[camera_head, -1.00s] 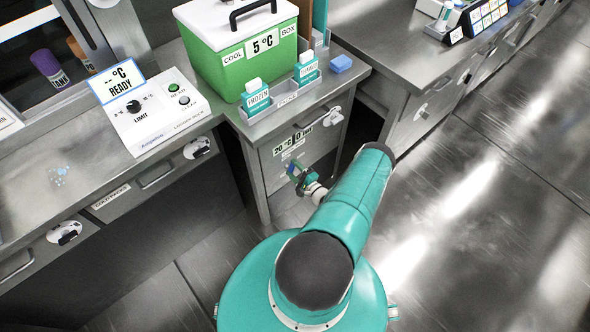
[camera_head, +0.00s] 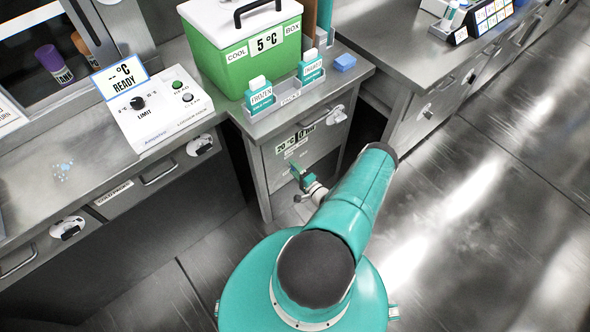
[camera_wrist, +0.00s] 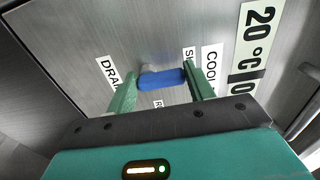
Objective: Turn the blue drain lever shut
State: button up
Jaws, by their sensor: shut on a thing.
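The blue drain lever (camera_wrist: 161,79) is on the front of a grey metal cabinet in the wrist view. It lies across the picture, pointing between a label starting "DRA" on the left and a partly covered label on the right. My gripper (camera_wrist: 160,84) is at the lever, with one green finger at each end of it, shut on it.
A "20 °C" label (camera_wrist: 256,45) and a "COOL" label (camera_wrist: 210,68) are on the cabinet front. A green cool box (camera_head: 240,62) stands on top, with a rack of teal-labelled packs (camera_head: 285,92). A control box (camera_head: 158,115) is on the left bench. Open floor lies to the right.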

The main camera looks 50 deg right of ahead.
jog(key=o, duration=1)
jog(key=v, duration=1.4)
